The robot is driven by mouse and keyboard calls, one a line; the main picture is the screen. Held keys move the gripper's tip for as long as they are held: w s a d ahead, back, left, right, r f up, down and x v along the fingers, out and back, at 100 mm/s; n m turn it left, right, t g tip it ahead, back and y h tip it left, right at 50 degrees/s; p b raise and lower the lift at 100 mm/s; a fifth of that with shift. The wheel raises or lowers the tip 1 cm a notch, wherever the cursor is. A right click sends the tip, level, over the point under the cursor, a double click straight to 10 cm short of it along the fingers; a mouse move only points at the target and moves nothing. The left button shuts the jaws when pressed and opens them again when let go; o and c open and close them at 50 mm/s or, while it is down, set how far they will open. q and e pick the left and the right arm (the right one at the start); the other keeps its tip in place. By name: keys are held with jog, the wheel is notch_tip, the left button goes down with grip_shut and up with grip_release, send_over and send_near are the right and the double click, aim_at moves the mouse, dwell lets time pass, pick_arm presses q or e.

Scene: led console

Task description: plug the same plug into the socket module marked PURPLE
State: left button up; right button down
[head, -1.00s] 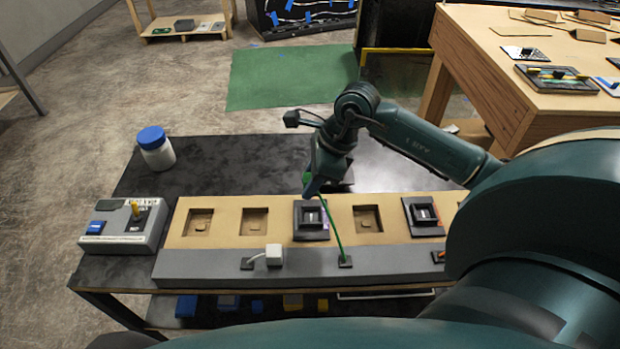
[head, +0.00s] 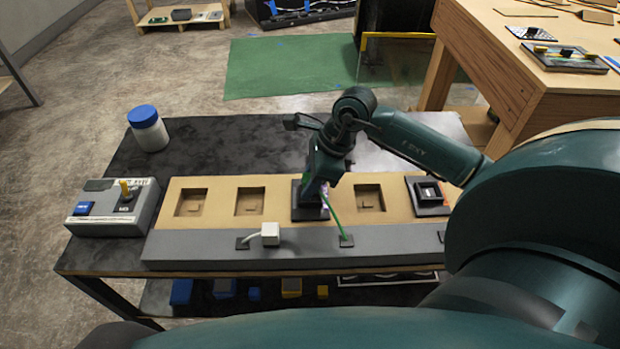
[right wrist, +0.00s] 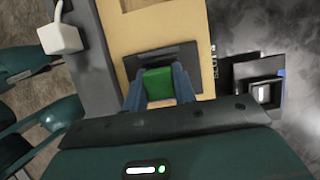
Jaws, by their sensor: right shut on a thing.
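My right gripper (head: 312,190) points down over a dark socket module (head: 300,212) in the middle of the tan board. It is shut on a green plug, which shows between the fingers in the right wrist view (right wrist: 158,84). A green cord (head: 336,220) runs from the plug to the grey front strip. The module (right wrist: 165,56) lies right at the plug in the wrist view. A bit of purple shows beside the gripper, but no label is readable. Whether the plug touches or sits in the module is hidden. My left gripper is not in view.
A white plug (head: 270,234) rests on the grey strip (head: 200,252). A grey switch box (head: 112,208) and a blue-lidded jar (head: 148,128) stand at left.

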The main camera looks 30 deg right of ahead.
jog(key=shift+b, duration=0.4)
dwell(1.2)
jog(key=shift+f+b, duration=0.55)
jog(key=shift+b, duration=0.2)
dwell(0.9)
